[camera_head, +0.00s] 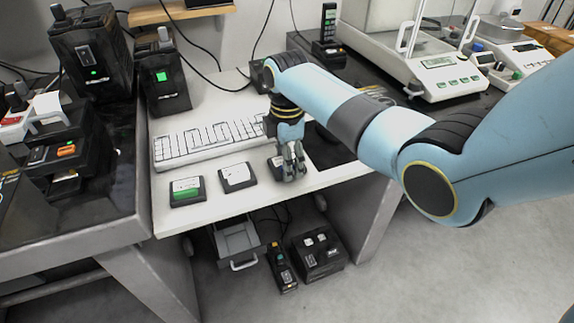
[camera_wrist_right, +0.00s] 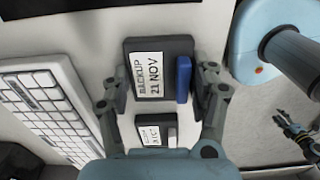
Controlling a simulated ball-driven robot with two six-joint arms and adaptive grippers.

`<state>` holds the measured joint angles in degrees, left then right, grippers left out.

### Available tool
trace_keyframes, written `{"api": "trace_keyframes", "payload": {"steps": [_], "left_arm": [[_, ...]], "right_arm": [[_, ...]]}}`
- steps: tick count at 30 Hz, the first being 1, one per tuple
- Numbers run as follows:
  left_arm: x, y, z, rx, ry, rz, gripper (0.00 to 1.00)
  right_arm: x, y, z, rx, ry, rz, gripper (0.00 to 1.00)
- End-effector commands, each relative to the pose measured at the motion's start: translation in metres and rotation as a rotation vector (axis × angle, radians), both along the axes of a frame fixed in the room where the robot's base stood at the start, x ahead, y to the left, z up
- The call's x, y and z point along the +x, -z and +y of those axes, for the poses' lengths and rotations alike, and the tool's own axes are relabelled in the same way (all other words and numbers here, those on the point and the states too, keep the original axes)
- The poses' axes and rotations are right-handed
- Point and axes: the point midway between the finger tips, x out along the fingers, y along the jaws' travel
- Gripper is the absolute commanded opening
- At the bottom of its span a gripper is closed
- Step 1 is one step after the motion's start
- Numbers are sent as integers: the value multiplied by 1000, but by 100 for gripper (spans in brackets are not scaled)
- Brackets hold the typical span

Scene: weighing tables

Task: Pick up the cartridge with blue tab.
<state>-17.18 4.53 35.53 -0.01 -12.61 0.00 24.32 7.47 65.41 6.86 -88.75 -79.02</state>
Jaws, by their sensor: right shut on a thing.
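The cartridge with blue tab is a dark, flat block (camera_wrist_right: 170,48) with a white label reading "BACKUP 21 NOV". Its blue tab (camera_wrist_right: 183,79) stands along its right side in the right wrist view. My right gripper (camera_wrist_right: 160,98) is shut on it, one finger on each side. In the head view my right gripper (camera_head: 291,174) points down at the white table's front right, partly covering the cartridge (camera_head: 275,161). I cannot tell whether the cartridge touches the table. My left gripper seems to show small at the right edge of the wrist view (camera_wrist_right: 296,131); its fingers are unclear.
A cartridge with green tab (camera_head: 187,191) and another labelled cartridge (camera_head: 237,177) lie left of my right gripper. A white keyboard (camera_head: 208,142) is behind them. An open drawer (camera_head: 238,240) and dark boxes (camera_head: 318,253) are below the table. A balance (camera_head: 440,78) stands back right.

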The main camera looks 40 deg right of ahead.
Motion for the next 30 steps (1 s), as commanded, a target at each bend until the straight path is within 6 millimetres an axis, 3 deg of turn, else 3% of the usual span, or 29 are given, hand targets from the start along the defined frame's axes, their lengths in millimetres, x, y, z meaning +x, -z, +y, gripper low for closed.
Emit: {"api": "trace_keyframes", "payload": {"steps": [1,5,14,17,22,30], "left_arm": [[0,0,0,0,0,0,40],[0,0,0,0,0,-1,40],[1,-1,0,0,0,-1,40],[1,-4,0,0,0,-2,40],[2,-11,0,0,0,-3,40],[5,-29,1,2,0,-8,40]], "right_arm": [[0,0,0,0,0,0,42],[0,0,0,0,0,0,27],[1,-4,0,0,0,-2,27],[1,-12,0,0,0,-2,27],[2,-42,0,0,0,-5,27],[-58,-78,-16,-3,-1,-1,27]]}}
